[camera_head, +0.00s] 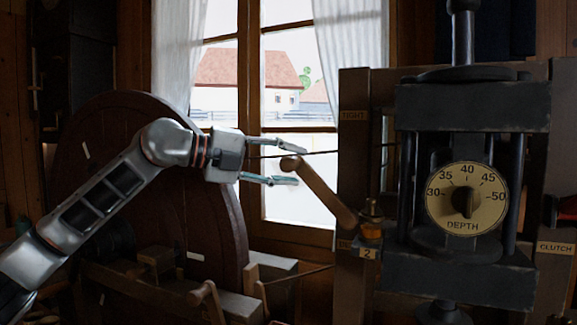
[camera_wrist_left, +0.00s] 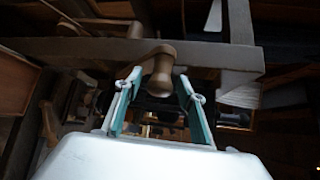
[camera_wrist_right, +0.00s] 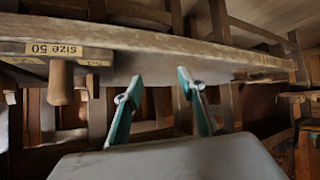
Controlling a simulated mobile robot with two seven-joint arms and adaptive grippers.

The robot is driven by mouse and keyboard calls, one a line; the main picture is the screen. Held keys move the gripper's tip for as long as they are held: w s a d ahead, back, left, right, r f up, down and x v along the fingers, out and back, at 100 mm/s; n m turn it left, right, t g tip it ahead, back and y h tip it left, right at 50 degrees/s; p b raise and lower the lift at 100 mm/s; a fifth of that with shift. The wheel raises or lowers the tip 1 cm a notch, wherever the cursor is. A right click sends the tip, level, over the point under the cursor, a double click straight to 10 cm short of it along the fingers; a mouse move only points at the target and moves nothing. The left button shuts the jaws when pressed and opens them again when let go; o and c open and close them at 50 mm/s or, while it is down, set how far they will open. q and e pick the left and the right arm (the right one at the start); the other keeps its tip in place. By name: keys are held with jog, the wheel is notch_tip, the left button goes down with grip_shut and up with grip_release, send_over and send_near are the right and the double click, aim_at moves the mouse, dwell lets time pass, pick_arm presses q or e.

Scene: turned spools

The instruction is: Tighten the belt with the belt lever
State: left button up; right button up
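My left gripper (camera_head: 288,163) is open, with one finger above and one below the knob. In the left wrist view the knob (camera_wrist_left: 158,72) sits between the fingertips, with small gaps visible. My right gripper (camera_wrist_right: 158,78) is open and empty, below a wooden board; it is not in the head view.
A dark machine with a DEPTH dial (camera_head: 467,199) stands right of the lever. A large dark red wheel (camera_head: 190,215) is behind my left arm. In the right wrist view, a wooden handle (camera_wrist_right: 61,84) hangs beside a SIZE 50 label (camera_wrist_right: 54,49).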

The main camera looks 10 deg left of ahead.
pick_arm(q)
grip_shut()
jog(key=shift+r, duration=0.2)
pick_arm(e)
jog(key=shift+r, duration=0.3)
jog(key=r+p, duration=0.2)
jog(key=w+r+p, duration=0.1)
jog(key=r+p, duration=0.1)
jog(key=shift+d+r, duration=0.15)
jog(key=shift+r, duration=0.15)
jog(key=shift+s+d, duration=0.1)
jog(key=shift+d, duration=0.2)
jog(key=shift+s+f, duration=0.1)
jog(key=shift+f, duration=0.35)
pick_arm(q)
jog(key=s+d+r, duration=0.2)
jog(key=d+r, duration=0.2)
jog(key=d, duration=0.5)
jog(key=shift+r+m+y, duration=0.25)
jog(key=shift+m+y, duration=0.15)
jog(key=shift+d, duration=0.1)
pick_arm(e)
jog(key=shift+r, duration=0.1)
pick_arm(q)
jog(key=shift+o, duration=1.1)
grip_release()
